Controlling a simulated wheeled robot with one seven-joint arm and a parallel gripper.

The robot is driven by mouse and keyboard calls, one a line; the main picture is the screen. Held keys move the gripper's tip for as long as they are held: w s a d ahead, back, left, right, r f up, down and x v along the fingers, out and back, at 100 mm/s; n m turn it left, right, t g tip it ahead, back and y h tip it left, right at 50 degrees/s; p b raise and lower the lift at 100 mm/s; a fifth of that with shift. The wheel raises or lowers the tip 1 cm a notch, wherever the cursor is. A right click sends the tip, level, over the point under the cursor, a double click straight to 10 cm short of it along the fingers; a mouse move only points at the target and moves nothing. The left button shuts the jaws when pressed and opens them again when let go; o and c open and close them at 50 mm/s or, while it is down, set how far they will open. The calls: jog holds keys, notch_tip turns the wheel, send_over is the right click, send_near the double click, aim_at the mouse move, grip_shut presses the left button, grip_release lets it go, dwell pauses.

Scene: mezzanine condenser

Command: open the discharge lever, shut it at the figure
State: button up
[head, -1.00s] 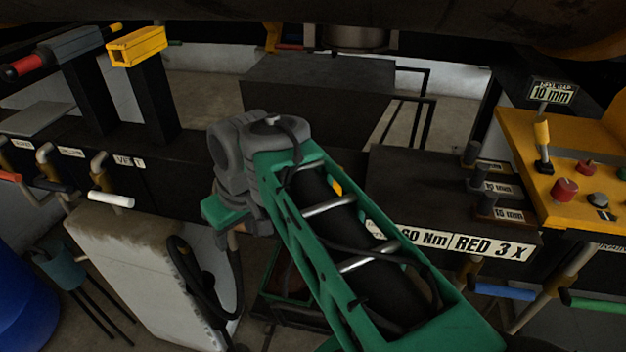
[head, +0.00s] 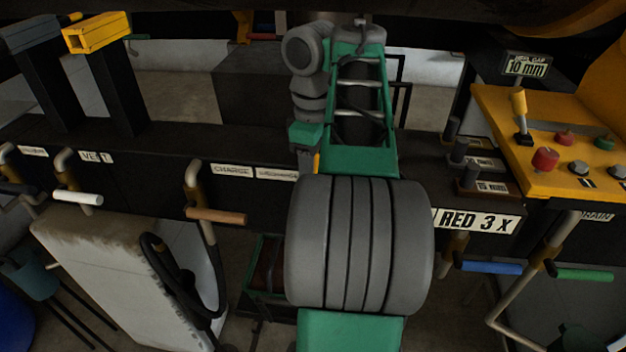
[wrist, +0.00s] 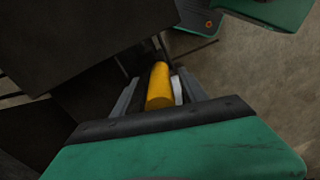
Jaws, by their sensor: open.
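A yellow cylindrical grip (wrist: 160,88) lies between the fingers of my open gripper (wrist: 156,78) in the wrist view. I cannot tell whether the fingers touch it. A yellow sliver (head: 316,162) shows beside my green hand in the head view; my arm hides what is around it. I cannot read a discharge label on any lever. A brown-handled lever (head: 216,215) hangs below a label reading CHARGE (head: 231,171); a smaller label (head: 277,173) beside it is unreadable. A sign (head: 527,68) reads 10 mm. No dial or gauge reading is visible.
A white-handled lever (head: 78,197) is at left. Blue (head: 491,266) and green (head: 585,274) levers are at right, below a yellow control panel (head: 545,150). A pale stained box (head: 110,270) stands below left.

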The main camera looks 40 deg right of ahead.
jog(key=shift+c, duration=0.3)
grip_shut()
dwell(0.3)
dwell(0.8)
